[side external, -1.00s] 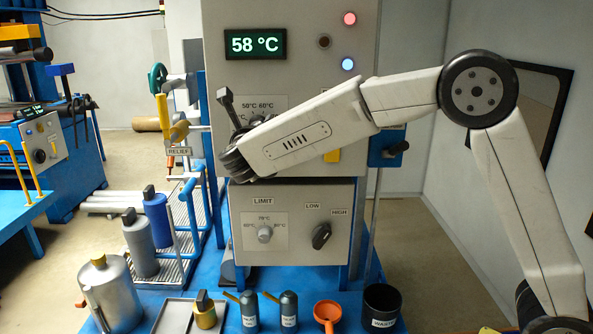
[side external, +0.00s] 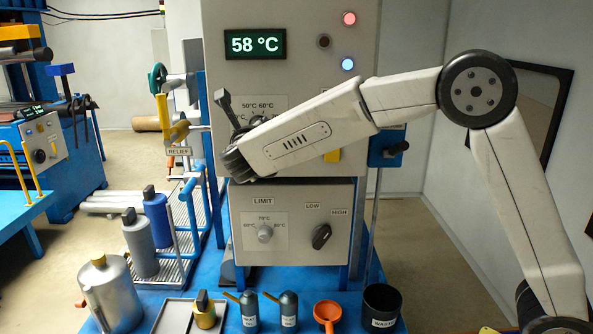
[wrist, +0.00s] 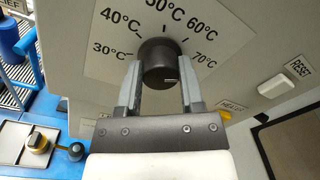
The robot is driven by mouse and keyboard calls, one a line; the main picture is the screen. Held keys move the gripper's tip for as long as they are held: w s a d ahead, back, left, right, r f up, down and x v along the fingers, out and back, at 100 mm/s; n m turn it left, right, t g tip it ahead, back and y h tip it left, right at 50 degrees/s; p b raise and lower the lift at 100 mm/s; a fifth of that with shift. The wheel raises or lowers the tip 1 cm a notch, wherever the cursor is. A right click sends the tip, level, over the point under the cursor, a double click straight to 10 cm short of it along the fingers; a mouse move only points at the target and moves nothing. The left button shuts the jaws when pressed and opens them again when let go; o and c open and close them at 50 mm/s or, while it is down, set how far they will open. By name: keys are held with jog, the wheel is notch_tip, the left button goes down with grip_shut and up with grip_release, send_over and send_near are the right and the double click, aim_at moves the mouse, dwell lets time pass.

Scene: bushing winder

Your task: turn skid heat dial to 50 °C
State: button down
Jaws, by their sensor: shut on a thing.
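The skid heat dial is a round black knob (wrist: 157,66) on a white scale plate (wrist: 100,62) marked 30 °C to 70 °C in the wrist view. My gripper (wrist: 160,78) is shut on the knob, one grey finger on each side. In the side external view my wrist (side external: 240,160) covers much of the dial; the top of the scale plate (side external: 262,103) shows 50 °C and 60 °C. The green display (side external: 255,44) reads 58 °C.
Below is a panel with a LIMIT dial (side external: 264,234) and a LOW/HIGH switch (side external: 321,236). A RELIEF valve with a yellow handle (side external: 164,118) stands left. A RESET button (wrist: 271,85) is right of the dial. Bottles and a waste bin (side external: 382,306) stand on the blue base.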

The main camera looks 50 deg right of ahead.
jog(key=shift+n+t, duration=0.4)
jog(key=shift+n, duration=8.4)
jog(key=shift+c, duration=1.1)
grip_release()
jog(key=shift+s, duration=0.15)
jog(key=v, duration=0.7)
jog(key=shift+s+a, duration=0.25)
